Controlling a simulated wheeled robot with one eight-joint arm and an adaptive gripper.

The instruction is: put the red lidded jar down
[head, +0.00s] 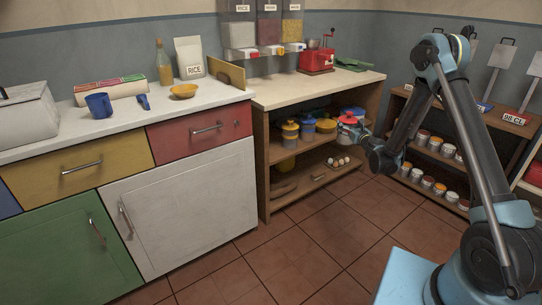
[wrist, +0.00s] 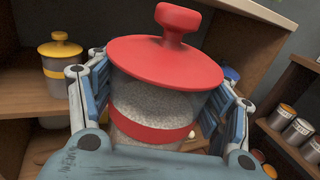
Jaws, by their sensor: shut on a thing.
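The red lidded jar (wrist: 160,92) is in the middle of the wrist view. It has a wide red lid with a knob, a clear body with pale grains inside, and a red band. My gripper (wrist: 150,110) is shut on its body, with one finger on each side. In the head view the red lidded jar (head: 347,119) shows small at the right end of the open wooden shelf unit. My gripper (head: 352,132) is partly hidden there. I cannot tell whether the jar's base touches a board.
Yellow- and blue-lidded jars (head: 307,126) stand on the upper shelf (head: 280,152); a yellow-lidded jar (wrist: 60,60) shows behind my gripper. White eggs (head: 339,161) lie on the lower shelf. A rack with several tins (head: 435,143) stands at the right. The tiled floor (head: 300,240) is clear.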

